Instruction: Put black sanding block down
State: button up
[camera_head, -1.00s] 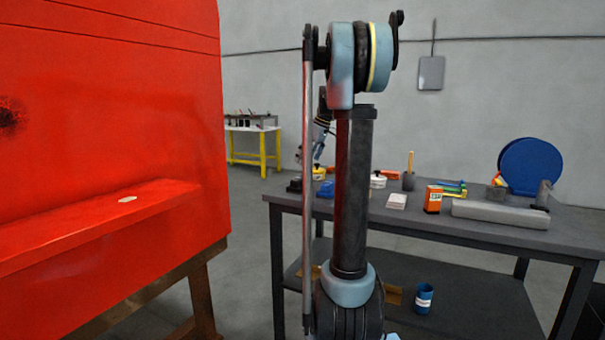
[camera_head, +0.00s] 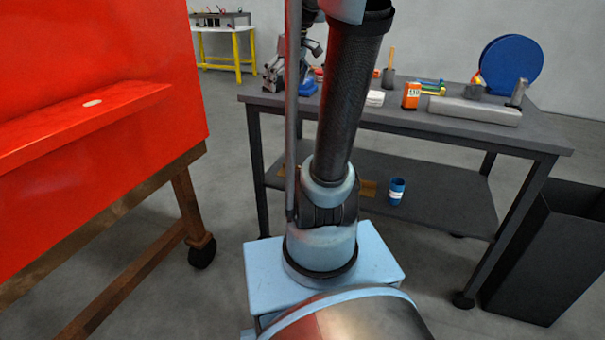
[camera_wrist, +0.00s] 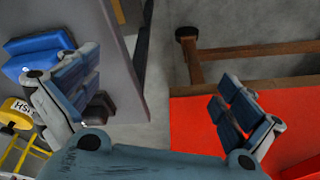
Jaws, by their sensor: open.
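My gripper (camera_wrist: 165,95) is open in the wrist view, with nothing between its spread fingers. In the head view my gripper (camera_head: 273,73) is at the left end of the grey workbench (camera_head: 440,122), partly behind my arm. A dark block, which looks like the black sanding block (camera_wrist: 103,108), lies on the bench close to the bench edge in the wrist view. The left-hand finger partly covers it; I cannot tell whether they touch. A blue block (camera_wrist: 38,48) lies beside it and also shows in the head view (camera_head: 308,88).
A yellow labelled item (camera_wrist: 17,113) lies near the blue block. An orange box (camera_head: 411,96), a grey bar (camera_head: 474,111) and a blue disc (camera_head: 511,64) are farther right.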

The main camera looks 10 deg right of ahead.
jog(key=s+f+m+h, duration=0.2)
jog(key=s+f+m, duration=0.4)
jog(key=s+f, duration=1.4)
jog(key=s, duration=0.3)
jog(key=shift+d, duration=0.1)
jog(key=w+d+r+m+y, duration=0.2)
jog(key=w+r+m, duration=1.7)
jog(key=w+r, duration=0.85)
jog(key=w+d+r+m+y, duration=0.1)
jog(key=w+r+m, duration=0.15)
jog(key=w, duration=0.45)
jog(key=w+d+r+m, duration=0.1)
jog(key=w+d+m, duration=0.1)
jog(key=w+m, duration=0.3)
jog(key=shift+n+y, duration=0.3)
jog(key=shift+n, duration=0.05)
jog(key=x, duration=1.1)
jog(key=w+x, duration=0.1)
jog(key=x, duration=0.5)
jog(key=shift+d, duration=0.15)
jog(key=c, duration=1.2)
